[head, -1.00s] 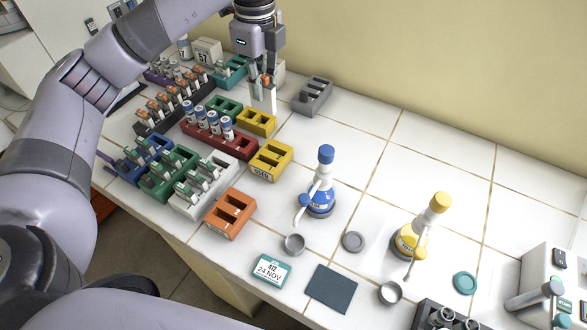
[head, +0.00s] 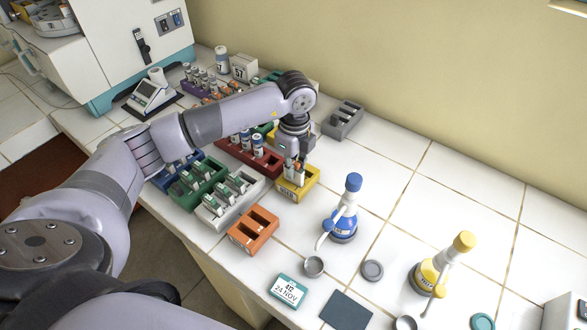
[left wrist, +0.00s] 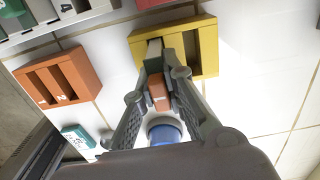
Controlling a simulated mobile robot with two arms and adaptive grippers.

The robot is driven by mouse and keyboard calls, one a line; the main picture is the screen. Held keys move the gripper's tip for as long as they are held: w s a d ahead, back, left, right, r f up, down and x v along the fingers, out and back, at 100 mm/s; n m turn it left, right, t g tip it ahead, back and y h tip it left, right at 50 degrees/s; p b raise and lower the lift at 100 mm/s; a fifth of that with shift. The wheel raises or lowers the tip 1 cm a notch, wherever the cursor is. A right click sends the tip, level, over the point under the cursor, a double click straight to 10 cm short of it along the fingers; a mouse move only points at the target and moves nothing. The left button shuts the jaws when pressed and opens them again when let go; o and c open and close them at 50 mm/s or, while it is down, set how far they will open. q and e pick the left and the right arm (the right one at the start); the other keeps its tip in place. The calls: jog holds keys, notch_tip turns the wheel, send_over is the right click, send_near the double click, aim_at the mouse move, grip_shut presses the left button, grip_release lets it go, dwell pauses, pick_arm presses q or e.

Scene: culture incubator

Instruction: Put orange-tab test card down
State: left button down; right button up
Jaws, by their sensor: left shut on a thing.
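My left gripper (head: 294,164) points down over the near yellow rack (head: 304,191), beside the blue-capped bottle. In the left wrist view, the left gripper (left wrist: 158,80) is shut on the test card with its orange tab (left wrist: 159,97) between the fingers. The card's pale lower end lies over the left slot of the yellow rack (left wrist: 209,48). I cannot tell how deep it sits in the slot. The other slot of this rack looks empty. My right gripper is not in view.
An orange rack (head: 241,237) with empty slots stands in front. A white rack (head: 211,212) with cards stands to the left. A blue-capped bottle (head: 342,224) stands close on the right. A grey rack (head: 338,128) is behind. Open bench (head: 400,200) lies right.

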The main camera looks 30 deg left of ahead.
pick_arm(q)
jog(key=shift+f, duration=0.8)
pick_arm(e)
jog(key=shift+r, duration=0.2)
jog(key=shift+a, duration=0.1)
pick_arm(q)
jog(key=shift+f, duration=0.3)
jog(key=c, duration=1.7)
grip_release()
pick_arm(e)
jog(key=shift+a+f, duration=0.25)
pick_arm(q)
jog(key=shift+o, duration=0.2)
